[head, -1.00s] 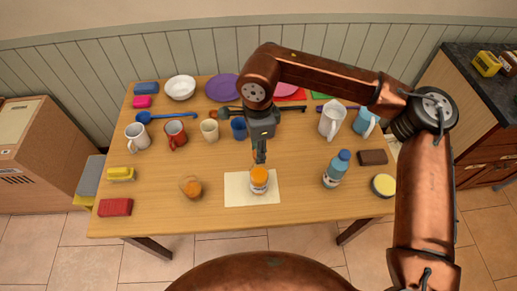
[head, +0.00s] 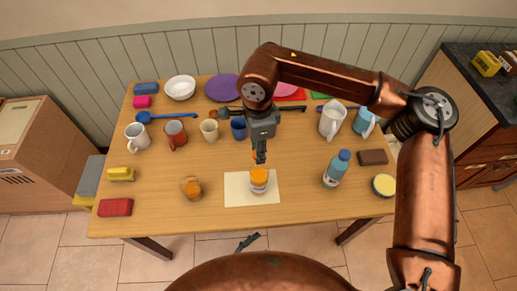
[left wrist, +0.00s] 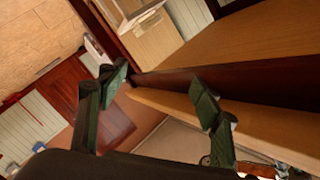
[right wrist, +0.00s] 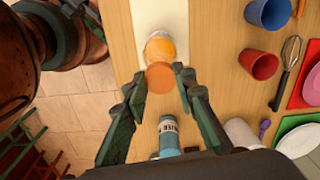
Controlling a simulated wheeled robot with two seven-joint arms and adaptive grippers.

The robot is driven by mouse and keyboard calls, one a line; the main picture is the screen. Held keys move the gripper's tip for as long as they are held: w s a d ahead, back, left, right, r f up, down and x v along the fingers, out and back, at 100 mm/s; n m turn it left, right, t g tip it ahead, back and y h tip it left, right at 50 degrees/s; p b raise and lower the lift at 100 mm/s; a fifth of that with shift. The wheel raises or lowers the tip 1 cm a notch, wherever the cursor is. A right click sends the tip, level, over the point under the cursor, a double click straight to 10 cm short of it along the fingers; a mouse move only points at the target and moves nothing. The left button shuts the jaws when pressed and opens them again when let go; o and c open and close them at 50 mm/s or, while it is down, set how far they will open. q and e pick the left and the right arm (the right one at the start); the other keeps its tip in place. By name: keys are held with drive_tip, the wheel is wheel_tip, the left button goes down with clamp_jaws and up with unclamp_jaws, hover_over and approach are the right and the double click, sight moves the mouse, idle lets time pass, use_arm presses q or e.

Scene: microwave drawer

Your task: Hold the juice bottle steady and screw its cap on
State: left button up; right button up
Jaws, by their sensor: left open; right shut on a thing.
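The juice bottle (head: 259,188) is a small jar with an orange top and pale lower part, upright on a cream mat (head: 235,193). My right gripper (head: 261,160) points down just above it. In the right wrist view the fingers are shut on an orange round cap (right wrist: 160,77), which overlaps the orange bottle (right wrist: 160,46) behind it. I cannot tell whether the cap touches the bottle's mouth. My left gripper (head: 247,242) is below the table's front edge, apart from the bottle. In the left wrist view its fingers (left wrist: 163,95) are spread and empty.
A glass of orange juice (head: 191,188) stands left of the mat. A blue-capped bottle (head: 336,170) stands to its right. Mugs, pitchers and plates line the table's back. The table (head: 215,220) is clear in front of the mat.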

use_arm(q)
drive_tip(key=d+r+m+t+h, duration=0.1)
drive_tip(key=d+r+m, duration=0.35)
drive_tip(key=r, duration=0.85)
drive_tip(key=d+r+m+h, duration=0.1)
drive_tip(key=r+m, duration=0.7)
drive_tip(key=r, duration=0.5)
drive_tip(key=m+g+y, duration=0.3)
drive_tip(key=m+y, duration=0.1)
drive_tip(key=m, duration=1)
approach(252, 189)
drive_tip(key=shift+x, duration=1.15)
drive_tip(key=shift+w+d, duration=0.1)
drive_tip(key=shift+d, duration=0.05)
drive_tip(key=shift+x, duration=4.8)
drive_tip(key=shift+r, duration=0.1)
drive_tip(key=shift+c, duration=0.5)
drive_tip(key=c, duration=0.6)
